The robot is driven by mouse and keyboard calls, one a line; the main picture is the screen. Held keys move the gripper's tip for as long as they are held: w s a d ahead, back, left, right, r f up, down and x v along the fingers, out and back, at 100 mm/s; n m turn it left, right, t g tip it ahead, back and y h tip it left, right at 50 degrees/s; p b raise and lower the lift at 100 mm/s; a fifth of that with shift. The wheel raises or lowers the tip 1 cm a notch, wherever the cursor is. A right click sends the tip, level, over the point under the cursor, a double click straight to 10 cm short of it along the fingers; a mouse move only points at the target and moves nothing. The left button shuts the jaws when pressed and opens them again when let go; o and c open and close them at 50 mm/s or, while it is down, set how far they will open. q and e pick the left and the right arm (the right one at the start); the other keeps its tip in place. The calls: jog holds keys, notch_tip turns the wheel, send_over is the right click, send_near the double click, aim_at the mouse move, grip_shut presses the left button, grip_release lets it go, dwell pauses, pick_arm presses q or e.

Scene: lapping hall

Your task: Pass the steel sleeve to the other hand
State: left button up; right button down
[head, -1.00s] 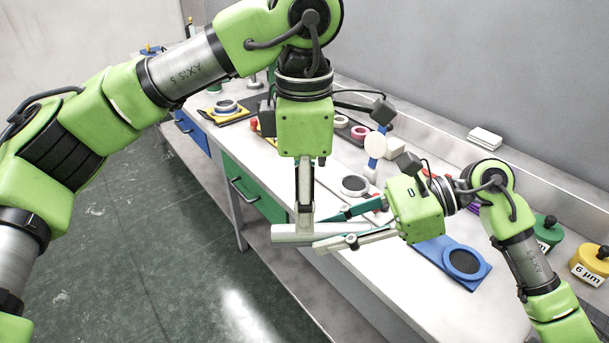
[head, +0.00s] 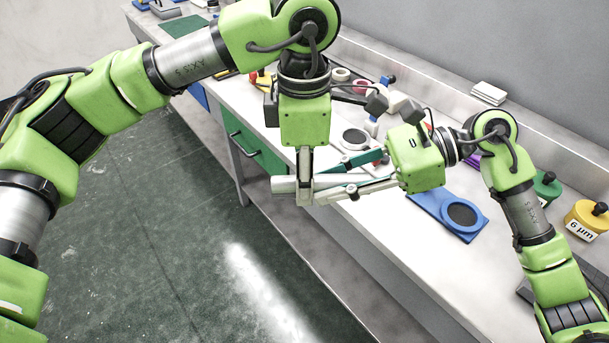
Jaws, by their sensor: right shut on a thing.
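The steel sleeve (head: 284,185) is a silver tube lying roughly level in the air, in front of the bench. My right gripper (head: 332,182) reaches in from the right and is shut on it, one finger above and one below in the picture. My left gripper (head: 305,190) points straight down at the sleeve near its left end, with a finger crossing in front of the tube. I see it edge-on, so its other finger is hidden and I cannot tell whether it grips the sleeve.
The bench (head: 385,222) below carries a blue plate with a dark disc (head: 440,218), a dark round disc (head: 355,139), a yellow-lidded pot marked 6 µm (head: 585,218) and a green pot (head: 547,187). White blocks (head: 489,93) lie by the wall. Open floor (head: 150,240) is at left.

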jog(key=shift+w+r, duration=0.1)
jog(key=shift+w, duration=0.05)
jog(key=c, duration=1.6)
grip_release()
